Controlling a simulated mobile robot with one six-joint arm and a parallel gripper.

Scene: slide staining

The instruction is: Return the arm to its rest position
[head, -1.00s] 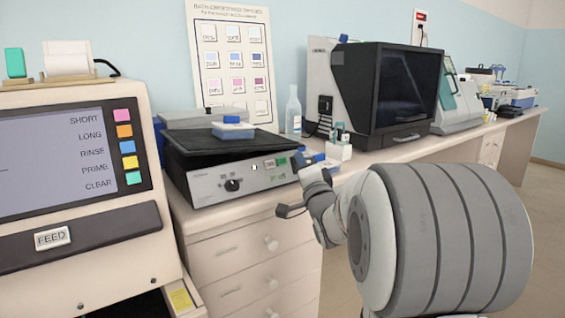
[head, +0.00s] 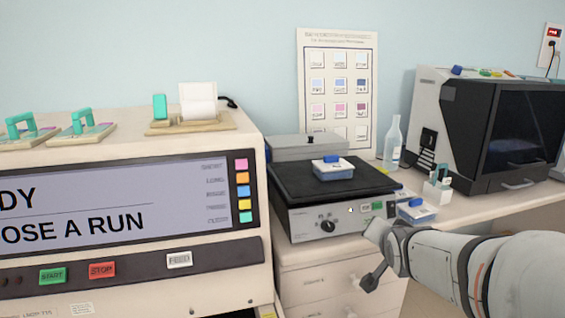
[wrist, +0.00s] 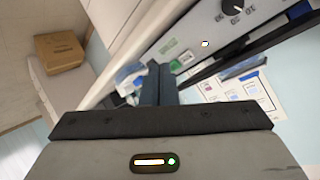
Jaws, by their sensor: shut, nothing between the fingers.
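My gripper (wrist: 158,78) shows in the wrist view with its two dark fingers together and nothing between them. In the head view my arm reaches in from the lower right. Its end is in front of the drawers, below the front right corner of the black-topped hotplate (head: 283,222). In the wrist view the fingers point toward the bench edge, with the hotplate's knob panel (wrist: 205,35) at the upper right. Whether the gripper touches anything cannot be told.
A staining machine (head: 150,262) with a lit screen stands at the left. A blue-lidded box (head: 333,173) sits on the hotplate and another (head: 417,214) beside it. A bottle (head: 393,147) and a dark-fronted instrument (head: 520,135) stand right. A brown carton (wrist: 72,52) is on the floor.

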